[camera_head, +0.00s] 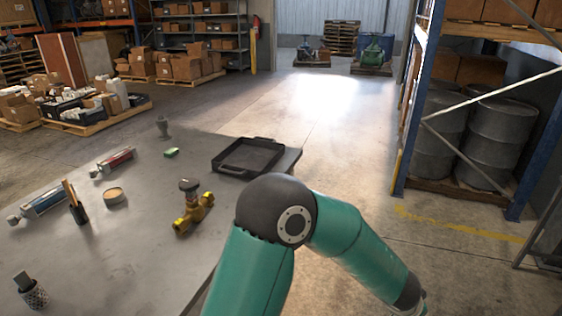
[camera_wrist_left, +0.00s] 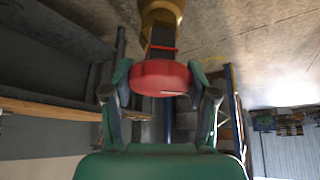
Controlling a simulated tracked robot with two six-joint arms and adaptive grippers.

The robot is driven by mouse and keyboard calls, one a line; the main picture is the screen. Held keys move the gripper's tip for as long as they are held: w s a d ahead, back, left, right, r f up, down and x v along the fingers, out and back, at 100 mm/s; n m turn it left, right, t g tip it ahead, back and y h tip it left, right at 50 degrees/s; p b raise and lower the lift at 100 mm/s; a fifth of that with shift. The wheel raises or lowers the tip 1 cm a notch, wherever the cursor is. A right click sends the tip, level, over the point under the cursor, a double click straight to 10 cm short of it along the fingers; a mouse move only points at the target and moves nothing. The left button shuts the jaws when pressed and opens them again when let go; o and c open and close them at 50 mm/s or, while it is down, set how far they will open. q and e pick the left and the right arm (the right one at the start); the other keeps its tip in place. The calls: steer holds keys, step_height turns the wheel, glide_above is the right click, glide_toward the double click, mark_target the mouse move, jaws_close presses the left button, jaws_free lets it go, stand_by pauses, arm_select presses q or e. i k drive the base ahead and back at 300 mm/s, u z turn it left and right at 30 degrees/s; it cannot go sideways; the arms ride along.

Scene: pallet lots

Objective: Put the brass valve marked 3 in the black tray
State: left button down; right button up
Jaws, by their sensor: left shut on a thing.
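In the left wrist view my left gripper (camera_wrist_left: 161,84) is shut on the red handwheel (camera_wrist_left: 160,77) of a valve. The valve's brass body (camera_wrist_left: 161,14) shows at the top of that view, beyond a dark stem with a thin red ring. I cannot read any number on it. In the head view a second brass valve (camera_head: 193,213) with a dark knob sits on the grey table; its mark is not legible. The black tray (camera_head: 217,163) looks empty and stands at the table's far right corner. Neither gripper shows in the head view.
On the table (camera_head: 130,255) are a green block (camera_head: 171,153), a round tin (camera_head: 115,197), a pen holder (camera_head: 78,212), two long tools (camera_head: 114,161) and a knurled cylinder (camera_head: 32,293). A teal arm of mine crosses the lower middle. A drum rack (camera_head: 409,103) stands at right.

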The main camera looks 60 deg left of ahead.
mark_target(261, 163)
steer(key=z, duration=0.25)
steer(key=i, duration=0.15)
steer(key=u, duration=1.65)
steer(key=i, duration=0.9)
steer(key=z, duration=0.15)
steer(key=k, duration=0.9)
steer(key=u, duration=0.15)
steer(key=i, duration=0.85)
